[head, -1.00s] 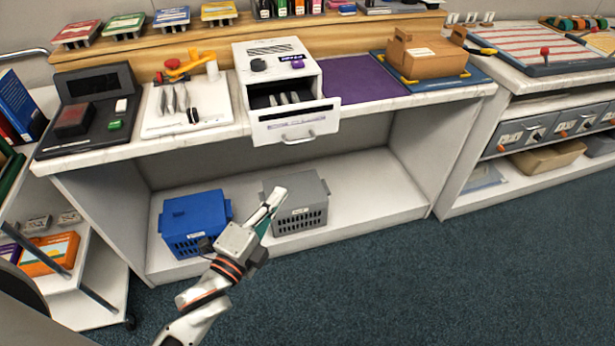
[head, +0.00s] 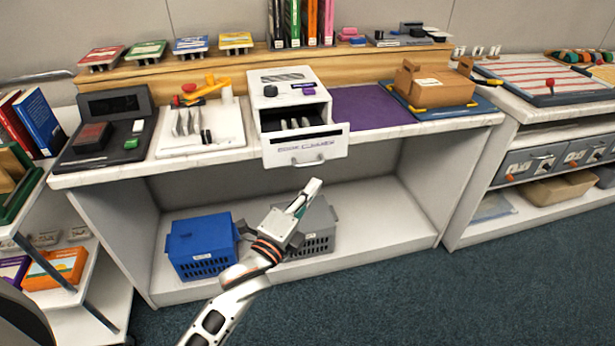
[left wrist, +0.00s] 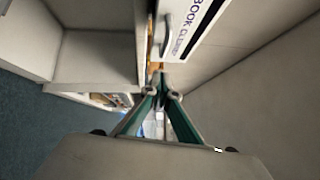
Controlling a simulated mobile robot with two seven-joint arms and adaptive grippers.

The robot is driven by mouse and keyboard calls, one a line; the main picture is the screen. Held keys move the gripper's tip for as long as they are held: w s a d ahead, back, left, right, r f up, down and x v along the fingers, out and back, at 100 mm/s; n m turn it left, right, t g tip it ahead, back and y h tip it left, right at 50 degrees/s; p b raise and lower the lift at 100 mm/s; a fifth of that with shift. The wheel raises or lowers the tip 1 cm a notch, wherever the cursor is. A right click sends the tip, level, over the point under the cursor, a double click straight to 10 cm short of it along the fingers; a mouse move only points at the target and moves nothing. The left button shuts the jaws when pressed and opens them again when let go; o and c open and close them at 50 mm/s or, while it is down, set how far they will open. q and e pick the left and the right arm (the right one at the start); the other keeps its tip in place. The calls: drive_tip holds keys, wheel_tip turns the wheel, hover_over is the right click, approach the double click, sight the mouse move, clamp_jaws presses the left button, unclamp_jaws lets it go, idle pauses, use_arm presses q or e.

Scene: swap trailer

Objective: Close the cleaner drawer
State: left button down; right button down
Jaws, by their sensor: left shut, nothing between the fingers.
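The cleaner (head: 288,88) is a white box on the counter with its drawer (head: 307,151) pulled out over the counter's front edge. The drawer front has a handle, and discs or similar items show inside. In the left wrist view the labelled drawer front (left wrist: 193,30) and its handle show at the top. My left gripper (head: 315,186) is shut and empty. It is below and in front of the drawer, apart from it. Its fingertips also show in the left wrist view (left wrist: 157,88). My right gripper is not in view.
The counter (head: 215,160) holds a black terminal (head: 105,130) and a white tool board (head: 200,140) left of the cleaner, and a purple mat (head: 370,108) to its right. A blue crate (head: 200,247) and a grey crate (head: 318,235) stand on the lower shelf.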

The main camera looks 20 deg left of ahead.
sight(306, 157)
use_arm(q)
drive_tip(key=w, duration=0.1)
drive_tip(key=w+a, duration=0.2)
drive_tip(key=shift+a+r, duration=0.15)
drive_tip(key=shift+r, duration=0.15)
drive_tip(key=shift+w, duration=0.15)
drive_tip(key=w+a, duration=0.3)
drive_tip(key=w, duration=0.1)
drive_tip(key=shift+w+r, duration=0.1)
drive_tip(key=shift+r, duration=0.1)
drive_tip(key=w+a, duration=0.1)
drive_tip(key=w, duration=0.1)
drive_tip(key=w+a, duration=0.1)
drive_tip(key=w, duration=0.1)
drive_tip(key=w+a, duration=0.2)
drive_tip(key=shift+f, duration=0.25)
drive_tip(key=shift+w+a, duration=0.25)
drive_tip(key=shift+w, duration=0.1)
drive_tip(key=shift+a+r, duration=0.15)
drive_tip(key=shift+r, duration=0.05)
